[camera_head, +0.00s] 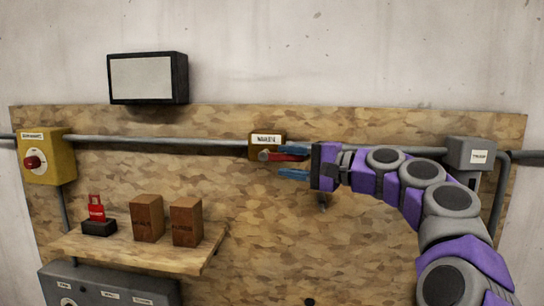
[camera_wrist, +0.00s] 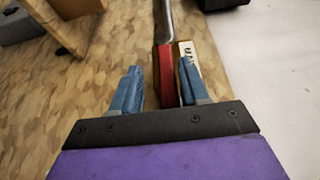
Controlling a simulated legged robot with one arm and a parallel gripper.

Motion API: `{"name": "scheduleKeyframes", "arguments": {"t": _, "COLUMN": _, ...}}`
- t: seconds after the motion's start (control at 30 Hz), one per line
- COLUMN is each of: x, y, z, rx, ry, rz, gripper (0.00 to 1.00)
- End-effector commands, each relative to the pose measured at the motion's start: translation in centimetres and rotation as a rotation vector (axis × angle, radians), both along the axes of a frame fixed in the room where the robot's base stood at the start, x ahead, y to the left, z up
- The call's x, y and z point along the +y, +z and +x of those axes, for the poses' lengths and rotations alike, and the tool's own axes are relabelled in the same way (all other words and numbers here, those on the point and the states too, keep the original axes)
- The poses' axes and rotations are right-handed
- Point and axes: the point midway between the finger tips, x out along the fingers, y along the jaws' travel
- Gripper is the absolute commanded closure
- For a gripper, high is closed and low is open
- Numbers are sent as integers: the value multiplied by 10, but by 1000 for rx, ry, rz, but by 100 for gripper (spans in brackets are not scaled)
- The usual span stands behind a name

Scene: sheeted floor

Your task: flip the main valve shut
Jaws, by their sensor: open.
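My gripper (camera_head: 286,162) reaches in from the right with blue fingers apart, around the lever's right part. In the wrist view the lever (camera_wrist: 166,72) lies between the two open fingers of my gripper (camera_wrist: 160,67), nearer the right one. Whether either finger touches it I cannot tell. The label (camera_wrist: 187,58) is partly hidden behind the right finger.
A yellow box with a red knob (camera_head: 33,162) is at the left. A shelf (camera_head: 130,250) holds a red tagged item (camera_head: 96,208) and two brown blocks (camera_head: 147,218). A grey box (camera_head: 471,153) is at the right. A dark-framed screen (camera_head: 147,78) hangs above.

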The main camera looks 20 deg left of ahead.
Motion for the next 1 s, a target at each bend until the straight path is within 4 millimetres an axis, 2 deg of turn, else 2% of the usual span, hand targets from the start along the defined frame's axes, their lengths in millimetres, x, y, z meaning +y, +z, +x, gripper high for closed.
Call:
{"name": "scheduleKeyframes", "arguments": {"t": 0.17, "x": 14, "y": 5, "z": 5, "rx": -3, "ry": -4, "rz": 9, "gripper": 55}}
{"name": "scheduleKeyframes", "arguments": {"t": 0.4, "x": 47, "y": 0, "z": 6, "rx": -2, "ry": -1, "rz": -1, "gripper": 55}}
{"name": "scheduleKeyframes", "arguments": {"t": 0.57, "x": 55, "y": -2, "z": 7, "rx": -1, "ry": -2, "rz": -4, "gripper": 55}}
{"name": "scheduleKeyframes", "arguments": {"t": 0.7, "x": 53, "y": -1, "z": 7, "rx": -2, "ry": -2, "rz": -3, "gripper": 55}}
{"name": "scheduleKeyframes", "arguments": {"t": 1.0, "x": 45, "y": 1, "z": 7, "rx": -2, "ry": -1, "rz": 1, "gripper": 84}}
